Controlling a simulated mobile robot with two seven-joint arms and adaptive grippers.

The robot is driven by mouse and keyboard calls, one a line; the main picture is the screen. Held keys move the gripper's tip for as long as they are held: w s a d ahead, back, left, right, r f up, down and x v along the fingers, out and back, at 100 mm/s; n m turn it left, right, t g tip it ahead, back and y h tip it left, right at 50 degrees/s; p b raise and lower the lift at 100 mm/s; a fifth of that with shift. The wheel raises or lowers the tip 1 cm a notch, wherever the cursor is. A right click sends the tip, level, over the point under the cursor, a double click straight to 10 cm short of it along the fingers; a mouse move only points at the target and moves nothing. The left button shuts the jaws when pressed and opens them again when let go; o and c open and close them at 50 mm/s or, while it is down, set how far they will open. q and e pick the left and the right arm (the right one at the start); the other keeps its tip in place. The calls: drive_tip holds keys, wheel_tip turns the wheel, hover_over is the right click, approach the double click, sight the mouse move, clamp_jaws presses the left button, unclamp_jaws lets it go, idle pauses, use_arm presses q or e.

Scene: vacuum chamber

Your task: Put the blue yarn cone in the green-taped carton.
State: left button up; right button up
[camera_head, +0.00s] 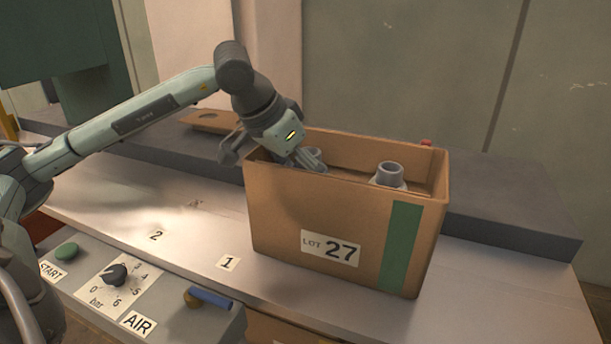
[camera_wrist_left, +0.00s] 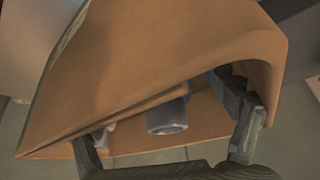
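The brown carton (camera_head: 315,215) with a green tape strip (camera_head: 400,246) and a "LOT 27" label stands open on the metal bench. A grey-blue cone top (camera_head: 389,174) shows inside at its right, its lower part hidden by the front wall. My left gripper (camera_head: 272,160) is at the carton's left rim, fingers spread, one outside the left side and one over the opening. In the left wrist view the fingers (camera_wrist_left: 160,115) are apart, with a grey-blue cone end (camera_wrist_left: 167,115) between them in the picture.
A dark raised ledge (camera_head: 510,205) runs behind the carton. A tan flat piece with a hole (camera_head: 210,119) lies on it at left. A control panel (camera_head: 125,280) with knob and green button is at front left. The bench left of the carton is clear.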

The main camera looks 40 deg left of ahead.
use_arm(q)
drive_tip(key=shift+r, duration=0.1)
drive_tip(key=p+v, duration=0.1)
drive_tip(key=v, duration=1.2)
drive_tip(key=shift+w, duration=0.25)
use_arm(e)
drive_tip(key=f, duration=0.3)
drive_tip(key=shift+s+a+f, duration=0.2)
drive_tip(key=shift+s, duration=0.05)
drive_tip(key=shift+w, duration=0.15)
